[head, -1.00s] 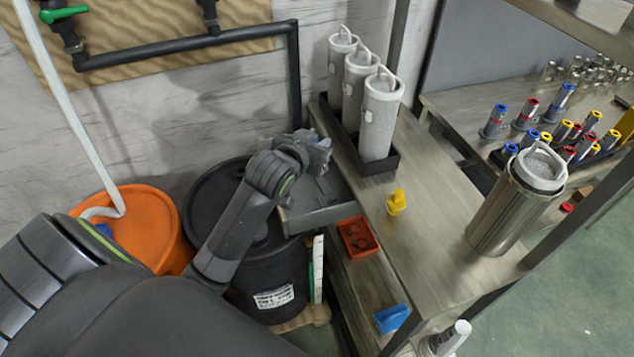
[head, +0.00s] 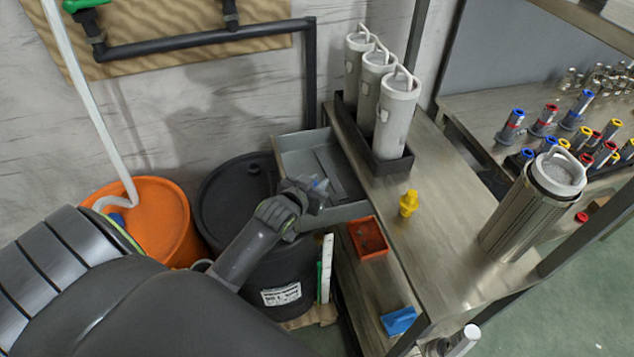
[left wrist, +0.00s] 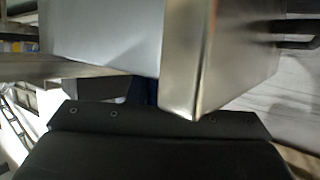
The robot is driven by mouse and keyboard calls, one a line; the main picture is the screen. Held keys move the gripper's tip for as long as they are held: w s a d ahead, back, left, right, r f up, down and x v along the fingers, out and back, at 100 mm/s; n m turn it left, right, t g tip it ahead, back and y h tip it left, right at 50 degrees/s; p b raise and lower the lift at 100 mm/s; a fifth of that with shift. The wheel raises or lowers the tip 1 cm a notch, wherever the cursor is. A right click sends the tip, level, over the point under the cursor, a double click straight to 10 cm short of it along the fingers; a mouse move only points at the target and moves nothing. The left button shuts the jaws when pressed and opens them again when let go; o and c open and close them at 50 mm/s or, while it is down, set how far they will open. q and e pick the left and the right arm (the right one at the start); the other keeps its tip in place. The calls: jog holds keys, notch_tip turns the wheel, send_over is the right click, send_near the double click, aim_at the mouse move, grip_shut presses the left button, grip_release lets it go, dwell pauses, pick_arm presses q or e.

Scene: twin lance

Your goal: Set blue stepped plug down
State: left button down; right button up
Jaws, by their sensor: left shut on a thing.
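My left gripper (head: 312,193) is shut on a small blue piece, taken to be the blue stepped plug (head: 321,185). Most of the plug is hidden by the gripper, and its steps do not show. In the head view the gripper overlaps the near left side of an open grey metal tray (head: 290,150); I cannot tell its height over the rim. In the left wrist view a dark blue patch (left wrist: 141,92) shows between my dark gripper and a grey metal box wall (left wrist: 185,75). My right gripper is not in view.
A yellow plug (head: 408,204) stands on the bench (head: 440,240). White canisters (head: 396,120) stand in a black rack behind. A black drum (head: 230,195) and an orange drum (head: 165,215) stand left.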

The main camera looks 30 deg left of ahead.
pick_arm(q)
jog(key=shift+f, duration=0.6)
jog(key=c, duration=1.3)
grip_release()
jog(key=shift+r, duration=0.25)
jog(key=v, duration=1.2)
jog(key=shift+r+b, duration=0.3)
jog(key=shift+r, duration=0.05)
